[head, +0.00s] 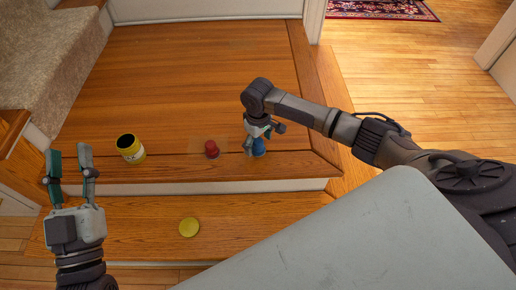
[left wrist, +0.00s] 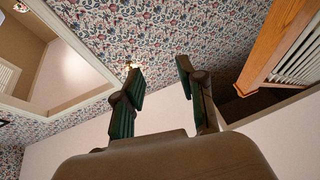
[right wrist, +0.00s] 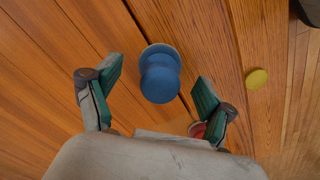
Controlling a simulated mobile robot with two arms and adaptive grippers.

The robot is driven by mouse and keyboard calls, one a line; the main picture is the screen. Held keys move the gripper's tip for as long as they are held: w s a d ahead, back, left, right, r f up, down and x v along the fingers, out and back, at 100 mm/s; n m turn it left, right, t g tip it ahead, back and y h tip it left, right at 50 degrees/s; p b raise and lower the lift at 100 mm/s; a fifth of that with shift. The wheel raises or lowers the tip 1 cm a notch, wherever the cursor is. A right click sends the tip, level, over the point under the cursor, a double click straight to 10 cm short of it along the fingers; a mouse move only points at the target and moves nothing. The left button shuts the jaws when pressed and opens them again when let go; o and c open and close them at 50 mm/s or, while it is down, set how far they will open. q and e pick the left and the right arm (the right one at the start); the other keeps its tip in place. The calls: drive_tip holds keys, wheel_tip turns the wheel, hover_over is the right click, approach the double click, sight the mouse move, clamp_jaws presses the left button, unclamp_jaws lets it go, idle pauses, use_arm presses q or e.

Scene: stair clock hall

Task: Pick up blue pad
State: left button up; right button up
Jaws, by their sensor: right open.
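The blue pad (head: 258,147) stands on the wooden landing near its front edge. In the right wrist view the blue pad (right wrist: 160,76) has a round top and lies ahead of and between the open fingers, which do not appear to touch it. My right gripper (head: 252,144) is open and points down at the pad, partly covering it in the head view. It also shows in the right wrist view (right wrist: 153,92). My left gripper (head: 70,163) is open and empty, pointing up at the left. The left wrist view shows its spread fingers (left wrist: 160,90) against wallpaper.
A red object (head: 211,149) stands left of the blue pad. A yellow open jar (head: 131,148) is further left. A yellow disc (head: 189,227) lies on the lower step. Carpeted stairs (head: 62,50) rise at the left. The back of the landing is clear.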

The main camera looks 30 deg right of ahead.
drive_tip(key=shift+f, duration=0.6)
use_arm(q)
drive_tip(key=shift+s+r+t, duration=0.35)
drive_tip(key=shift+r+t, duration=0.05)
drive_tip(key=shift+r, duration=0.15)
drive_tip(key=shift+s+r+t, duration=0.3)
drive_tip(key=shift+r+t, duration=0.1)
drive_tip(key=shift+r, duration=0.15)
use_arm(e)
drive_tip(key=c, duration=1.4)
drive_tip(key=shift+o, duration=0.2)
